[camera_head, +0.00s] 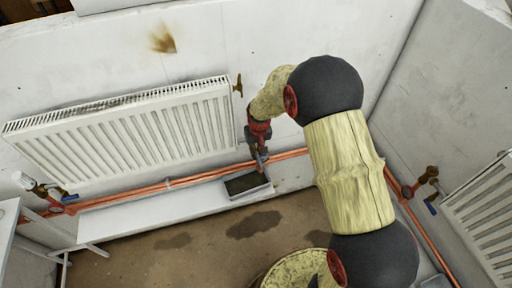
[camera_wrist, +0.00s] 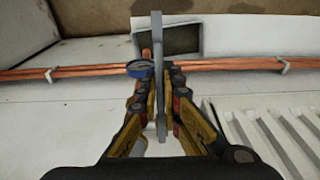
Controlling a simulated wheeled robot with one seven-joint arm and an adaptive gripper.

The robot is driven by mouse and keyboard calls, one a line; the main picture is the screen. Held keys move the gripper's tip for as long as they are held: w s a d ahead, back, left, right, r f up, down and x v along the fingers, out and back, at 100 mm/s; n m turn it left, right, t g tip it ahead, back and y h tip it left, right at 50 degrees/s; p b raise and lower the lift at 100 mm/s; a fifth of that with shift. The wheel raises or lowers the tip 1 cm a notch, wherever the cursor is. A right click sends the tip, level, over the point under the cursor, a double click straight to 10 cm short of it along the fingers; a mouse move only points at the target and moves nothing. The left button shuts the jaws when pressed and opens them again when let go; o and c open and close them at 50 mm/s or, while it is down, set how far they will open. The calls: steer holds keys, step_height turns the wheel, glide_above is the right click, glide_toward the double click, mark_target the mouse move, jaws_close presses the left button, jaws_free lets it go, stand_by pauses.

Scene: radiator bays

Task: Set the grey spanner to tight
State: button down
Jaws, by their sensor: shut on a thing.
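The grey spanner (camera_wrist: 157,40) stands upright in the middle of the wrist view, a long flat bar between my fingers. My gripper (camera_wrist: 160,85) is shut on it from both sides. In the head view my gripper (camera_head: 257,140) reaches down at the right end of the radiator, just above the copper pipes. The spanner is small there and mostly hidden by my gripper. A blue round part (camera_wrist: 140,69) shows just left of the spanner in the wrist view. Whether the spanner sits on a fitting cannot be told.
A white radiator (camera_head: 130,130) hangs on the wall left of my gripper. Copper pipes (camera_head: 110,197) run along the wall below it. A dark-bottomed tray (camera_head: 248,186) lies under my gripper. A second radiator (camera_head: 485,215) and valve (camera_head: 425,180) are at the right. Wet patches mark the floor.

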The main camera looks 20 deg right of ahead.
steer(key=shift+r+g+p, duration=0.6)
steer(key=shift+g+p, duration=0.3)
steer(key=shift+p, duration=0.4)
steer(key=c, duration=2)
jaws_free()
steer(key=shift+o, duration=0.2)
step_height(320, 180, up, 12)
steer(key=shift+w, duration=0.1)
